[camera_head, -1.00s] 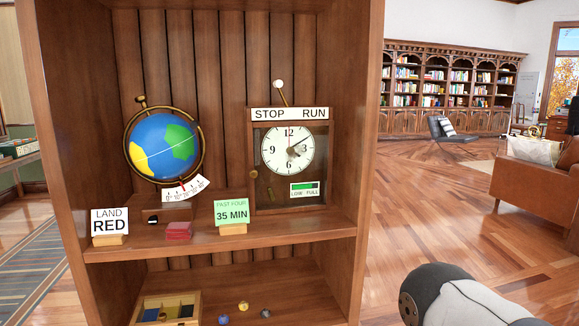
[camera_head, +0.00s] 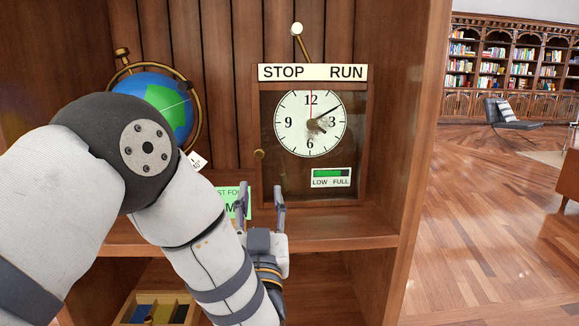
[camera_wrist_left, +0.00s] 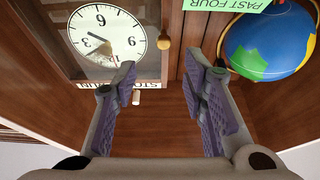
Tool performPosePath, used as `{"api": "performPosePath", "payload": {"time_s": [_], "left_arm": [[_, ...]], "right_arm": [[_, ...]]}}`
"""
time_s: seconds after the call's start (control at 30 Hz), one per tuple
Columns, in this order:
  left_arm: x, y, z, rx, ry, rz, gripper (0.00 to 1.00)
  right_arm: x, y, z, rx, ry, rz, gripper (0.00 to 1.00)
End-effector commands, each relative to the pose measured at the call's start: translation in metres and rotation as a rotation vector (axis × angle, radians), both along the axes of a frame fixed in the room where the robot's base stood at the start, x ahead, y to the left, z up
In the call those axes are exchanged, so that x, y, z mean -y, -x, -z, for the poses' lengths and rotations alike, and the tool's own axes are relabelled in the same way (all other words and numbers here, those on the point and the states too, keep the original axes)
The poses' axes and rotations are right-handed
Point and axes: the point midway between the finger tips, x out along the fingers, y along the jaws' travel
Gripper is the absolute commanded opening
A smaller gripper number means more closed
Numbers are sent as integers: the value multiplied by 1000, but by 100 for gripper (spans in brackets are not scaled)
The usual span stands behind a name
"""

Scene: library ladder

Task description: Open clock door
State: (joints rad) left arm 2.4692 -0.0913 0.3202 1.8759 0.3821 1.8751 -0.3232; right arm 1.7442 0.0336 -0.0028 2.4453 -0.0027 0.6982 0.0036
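The wooden clock (camera_head: 315,160) stands on the shelf, with a white dial behind a dark glass door (camera_head: 285,172). The door looks shut. A brass knob (camera_head: 259,154) sits at the door's left edge; it also shows in the left wrist view (camera_wrist_left: 164,41), where the scene is upside down. My left gripper (camera_head: 261,192) is open and empty, in front of the shelf and below the knob in the head view. In the left wrist view the knob lies beyond the gap between its fingers (camera_wrist_left: 163,72), apart from them. My right gripper is not in view.
The globe (camera_head: 155,98) stands left of the clock, partly hidden by my left arm. A green card (camera_head: 236,198) is just behind the left fingers. A lever with a white ball (camera_head: 297,29) rises above the STOP/RUN sign (camera_head: 313,72). The cabinet's side wall (camera_head: 400,130) is at right.

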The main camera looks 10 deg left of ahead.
Motion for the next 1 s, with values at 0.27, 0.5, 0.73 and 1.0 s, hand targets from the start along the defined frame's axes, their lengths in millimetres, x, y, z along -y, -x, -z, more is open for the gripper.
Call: {"api": "performPosePath", "payload": {"time_s": [0.27, 0.5, 0.73, 1.0], "left_arm": [[-18, -58, -26, 3, 2, -1, 39], [-28, -96, -40, -3, 0, 1, 39], [-30, -103, -44, -4, -1, 2, 39], [-30, -102, -44, -4, 0, 3, 3]], "right_arm": [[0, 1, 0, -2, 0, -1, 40], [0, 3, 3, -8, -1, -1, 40], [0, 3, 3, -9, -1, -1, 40], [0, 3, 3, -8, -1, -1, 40]]}}
